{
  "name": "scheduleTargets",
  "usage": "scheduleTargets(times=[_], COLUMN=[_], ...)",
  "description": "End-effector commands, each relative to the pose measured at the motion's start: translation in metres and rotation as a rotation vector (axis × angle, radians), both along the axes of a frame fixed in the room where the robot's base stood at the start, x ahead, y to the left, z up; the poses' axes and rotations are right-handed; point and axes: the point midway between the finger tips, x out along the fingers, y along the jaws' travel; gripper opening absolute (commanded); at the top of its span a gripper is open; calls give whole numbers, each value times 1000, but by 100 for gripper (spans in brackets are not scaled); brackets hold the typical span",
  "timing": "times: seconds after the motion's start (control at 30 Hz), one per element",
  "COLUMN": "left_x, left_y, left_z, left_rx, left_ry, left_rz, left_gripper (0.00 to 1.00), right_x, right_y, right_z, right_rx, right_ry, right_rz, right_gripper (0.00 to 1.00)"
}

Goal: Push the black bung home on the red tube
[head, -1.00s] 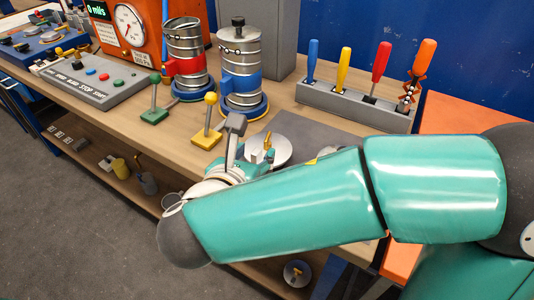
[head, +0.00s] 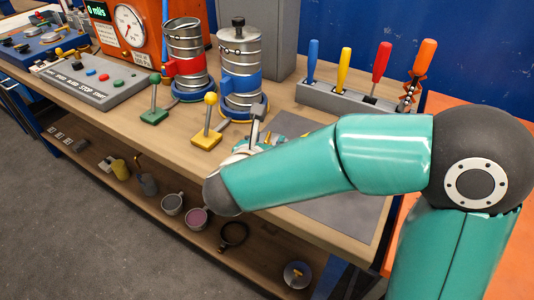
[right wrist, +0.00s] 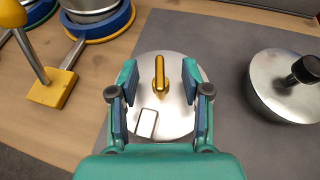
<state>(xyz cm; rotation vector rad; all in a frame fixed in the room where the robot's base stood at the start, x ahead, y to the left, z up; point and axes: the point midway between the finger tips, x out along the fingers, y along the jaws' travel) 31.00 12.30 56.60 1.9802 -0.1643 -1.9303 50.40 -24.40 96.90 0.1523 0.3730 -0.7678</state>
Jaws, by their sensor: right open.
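The red tube (head: 185,62) is a ribbed metal cylinder with a red band, standing upright at the back of the bench. No black bung shows on its top in the head view. In the right wrist view a silver lid with a black knob (right wrist: 268,90) lies at the right on a grey mat. My right gripper (right wrist: 164,84) is open. Its fingers are on either side of a silver disc (right wrist: 178,118) with an upright brass handle (right wrist: 160,76); contact cannot be told. My right arm hides these lids in the head view. My left gripper is not in view.
A blue-banded tube (head: 239,70) with a dark-knobbed top stands beside the red one. Green (head: 154,104) and yellow (head: 206,126) levers stand before them. A grey rack (head: 355,105) of screwdrivers is at the back right. Cups lie on the lower shelf.

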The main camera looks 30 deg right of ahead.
Motion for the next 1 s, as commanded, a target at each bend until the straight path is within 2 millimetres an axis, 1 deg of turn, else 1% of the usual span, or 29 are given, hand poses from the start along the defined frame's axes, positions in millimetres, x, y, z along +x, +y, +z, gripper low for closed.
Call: scheduleTargets(times=[0.13,0.37,0.4,0.43,0.87,1.0], left_x=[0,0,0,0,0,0], left_y=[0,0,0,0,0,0], left_z=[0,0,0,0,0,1], left_rx=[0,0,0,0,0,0], left_ry=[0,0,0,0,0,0], left_rz=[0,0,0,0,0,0], left_gripper=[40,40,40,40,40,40], right_x=[0,0,0,-1,-1,0], right_y=[0,0,0,0,0,0], right_z=[0,0,0,0,1,6], right_rx=[0,0,0,0,0,0], right_ry=[0,0,0,1,0,-1], right_rz=[0,-1,-1,-1,-3,-3], right_gripper=[48,10,3,0,0,0])
